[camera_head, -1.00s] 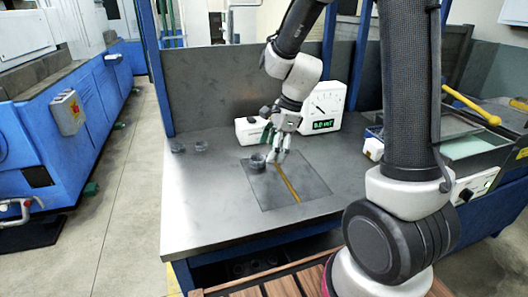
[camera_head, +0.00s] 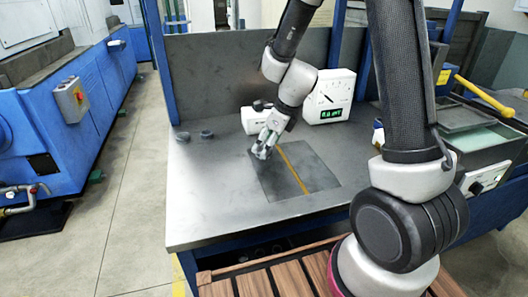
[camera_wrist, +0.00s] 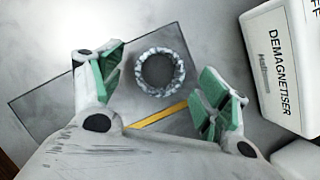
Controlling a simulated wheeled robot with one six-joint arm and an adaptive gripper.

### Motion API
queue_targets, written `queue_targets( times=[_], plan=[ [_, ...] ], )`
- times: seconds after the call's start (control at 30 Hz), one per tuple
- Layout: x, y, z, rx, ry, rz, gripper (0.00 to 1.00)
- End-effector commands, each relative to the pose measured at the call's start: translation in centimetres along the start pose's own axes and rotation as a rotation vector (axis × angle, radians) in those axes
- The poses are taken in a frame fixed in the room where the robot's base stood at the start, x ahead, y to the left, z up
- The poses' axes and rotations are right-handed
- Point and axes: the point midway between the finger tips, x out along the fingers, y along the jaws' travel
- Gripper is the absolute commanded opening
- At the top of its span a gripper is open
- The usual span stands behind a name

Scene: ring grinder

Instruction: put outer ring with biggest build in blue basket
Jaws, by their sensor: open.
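In the wrist view a grey ring (camera_wrist: 160,72) with a bumpy rim lies on the dark square mat (camera_wrist: 50,98), between my open fingers. My gripper (camera_wrist: 160,85) has green pads and holds nothing; the pads stand apart from the ring on both sides. In the head view my gripper (camera_head: 263,152) is low over the left part of the mat (camera_head: 285,180) and hides that ring. Two more dark rings, a left one (camera_head: 182,136) and a right one (camera_head: 206,134), sit at the back left of the table. I see no blue basket.
A white demagnetiser (camera_wrist: 284,65) stands right of the ring, also behind my gripper in the head view (camera_head: 252,120). A white gauge box with a green display (camera_head: 329,98) stands at the back. Dark rings (camera_head: 262,250) lie under the table. The table's front left (camera_head: 210,205) is clear.

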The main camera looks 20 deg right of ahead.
Motion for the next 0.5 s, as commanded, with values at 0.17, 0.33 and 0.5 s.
queue_targets(
  times=[0.17, 0.33, 0.5],
  plan=[
    [1.28, -0.05, -0.05, 0.000, 0.001, -0.001, 0.76],
    [1.26, -0.06, -0.03, 0.000, 0.000, -0.001, 0.76],
    [1.24, -0.06, -0.03, 0.000, 0.000, -0.001, 0.47]
  ],
)
